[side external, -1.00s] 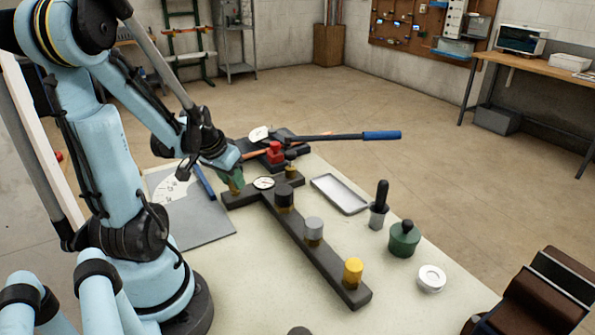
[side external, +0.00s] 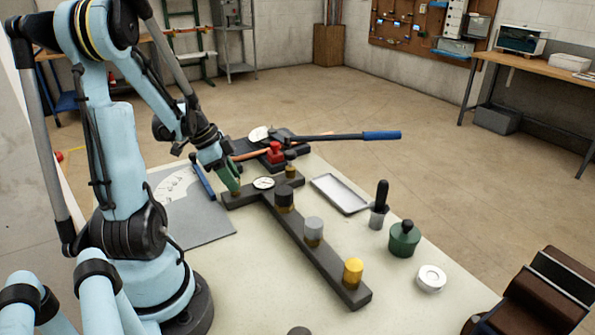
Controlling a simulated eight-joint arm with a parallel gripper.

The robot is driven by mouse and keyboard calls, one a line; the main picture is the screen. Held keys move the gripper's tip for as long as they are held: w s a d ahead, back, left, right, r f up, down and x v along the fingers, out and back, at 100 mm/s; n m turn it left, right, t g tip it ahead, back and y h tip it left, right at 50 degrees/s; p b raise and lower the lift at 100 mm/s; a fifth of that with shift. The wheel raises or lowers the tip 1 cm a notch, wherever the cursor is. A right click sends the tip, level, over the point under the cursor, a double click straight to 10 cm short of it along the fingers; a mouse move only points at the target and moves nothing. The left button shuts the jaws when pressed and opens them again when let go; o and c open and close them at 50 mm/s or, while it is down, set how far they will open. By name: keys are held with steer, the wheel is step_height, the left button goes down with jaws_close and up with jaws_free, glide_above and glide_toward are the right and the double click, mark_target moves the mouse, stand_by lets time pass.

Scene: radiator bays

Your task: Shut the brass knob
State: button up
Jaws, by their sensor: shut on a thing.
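A dark T-shaped manifold (side external: 325,262) lies on the pale bench. On its long bar stand a black knob (side external: 284,197), a grey knob (side external: 314,228) and a yellow, brass-coloured knob (side external: 353,270) nearest the camera. My gripper (side external: 233,187) is at the crosspiece's left end, tilted, shut on a small knob there that is mostly hidden by the green fingers. I cannot tell that knob's colour or how far it is turned. A round white gauge (side external: 263,183) sits beside it.
A blue-handled tool (side external: 202,177) and a grey plate (side external: 195,222) lie left of the gripper. A tray (side external: 340,194), black-handled tool (side external: 380,200), green pot (side external: 404,239) and white ring (side external: 431,279) stand right.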

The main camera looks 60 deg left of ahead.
mark_target(229, 192)
steer(key=shift+m+g+h, duration=0.5)
steer(key=shift+m+h, duration=0.1)
steer(key=shift+m, duration=1.2)
steer(key=o, duration=1)
steer(key=shift+o, duration=0.2)
steer(key=shift+a+r, duration=0.1)
steer(key=shift+s+a+r, duration=0.1)
steer(key=shift+r, duration=0.2)
step_height(229, 192, up, 9)
steer(key=shift+s+a, duration=0.25)
steer(key=shift+a, duration=0.05)
